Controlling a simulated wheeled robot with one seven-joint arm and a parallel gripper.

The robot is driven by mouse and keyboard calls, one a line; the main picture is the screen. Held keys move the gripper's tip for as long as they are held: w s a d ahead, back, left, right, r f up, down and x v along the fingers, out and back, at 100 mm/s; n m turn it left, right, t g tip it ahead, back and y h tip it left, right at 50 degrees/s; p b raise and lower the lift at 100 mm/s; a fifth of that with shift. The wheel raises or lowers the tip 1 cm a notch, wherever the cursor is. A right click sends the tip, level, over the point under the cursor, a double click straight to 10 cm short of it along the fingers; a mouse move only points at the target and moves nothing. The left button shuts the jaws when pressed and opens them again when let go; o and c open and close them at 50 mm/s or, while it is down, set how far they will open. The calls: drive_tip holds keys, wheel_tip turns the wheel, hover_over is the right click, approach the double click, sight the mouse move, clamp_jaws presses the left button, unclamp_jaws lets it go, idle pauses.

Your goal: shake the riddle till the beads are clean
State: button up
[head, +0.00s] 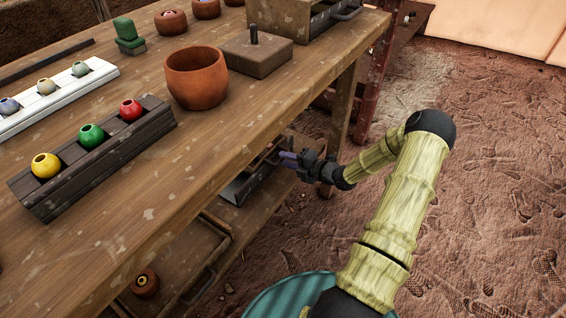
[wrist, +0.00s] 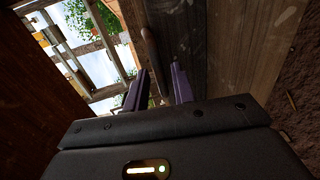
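My gripper (head: 287,158) is beside the table's right edge, below the top, near a grey-sided tray (head: 241,187) on the lower level. In the wrist view its two purple fingers (wrist: 159,70) stand apart with nothing clearly held between them. A brown rod (wrist: 150,48) shows just beyond the fingertips; I cannot tell what it belongs to. No riddle can be picked out with certainty. Yellow (head: 46,166), green (head: 91,136) and red (head: 131,110) beads sit in a dark rack (head: 120,140). Duller beads (head: 46,86) sit in a white rack (head: 105,75).
The wooden table (head: 190,150) carries a clay pot (head: 197,78), a block with a peg (head: 256,55), a green stand (head: 128,35) and a wooden box (head: 283,18). A shallow tray (head: 190,255) is below. The floor (head: 490,190) at right is open.

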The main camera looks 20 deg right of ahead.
drive_tip(key=shift+x, duration=1.1)
drive_tip(key=shift+c, duration=0.5)
clamp_jaws()
